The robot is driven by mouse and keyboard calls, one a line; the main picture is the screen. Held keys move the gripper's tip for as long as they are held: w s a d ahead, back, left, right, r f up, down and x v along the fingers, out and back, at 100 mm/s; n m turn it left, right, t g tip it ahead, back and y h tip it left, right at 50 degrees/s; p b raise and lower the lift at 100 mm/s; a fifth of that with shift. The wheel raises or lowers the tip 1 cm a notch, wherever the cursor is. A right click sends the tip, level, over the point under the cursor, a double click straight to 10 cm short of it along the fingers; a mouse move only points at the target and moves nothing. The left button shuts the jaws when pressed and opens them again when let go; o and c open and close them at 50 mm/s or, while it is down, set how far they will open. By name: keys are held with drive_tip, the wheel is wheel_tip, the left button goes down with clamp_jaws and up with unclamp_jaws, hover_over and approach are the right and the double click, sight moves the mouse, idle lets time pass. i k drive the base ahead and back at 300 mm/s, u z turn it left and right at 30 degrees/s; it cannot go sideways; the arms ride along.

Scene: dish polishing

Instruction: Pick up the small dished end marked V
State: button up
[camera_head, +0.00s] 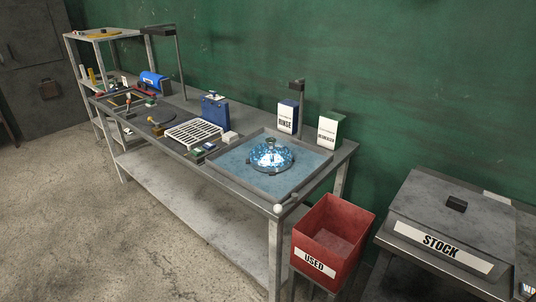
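A shiny domed metal piece (270,156) sits on a blue mat (231,163) inside a grey tray at the right end of the workbench. It has a small knob-like part on top and a wider base. I cannot make out a V mark on it or on any other thing. Several small items lie at the bench's far left end, too small to identify as a dished end. My gripper is not in view.
A white rack (194,133), a blue container (215,113) and boxes labelled RINSE (286,121) and another label (327,132) stand on the bench. A red USED bin (332,232) and a grey STOCK box (450,222) stand right. The floor at left is clear.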

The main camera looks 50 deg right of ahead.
sight(270, 156)
drive_tip(key=u, duration=0.05)
drive_tip(key=i, duration=0.95)
drive_tip(key=z, duration=0.05)
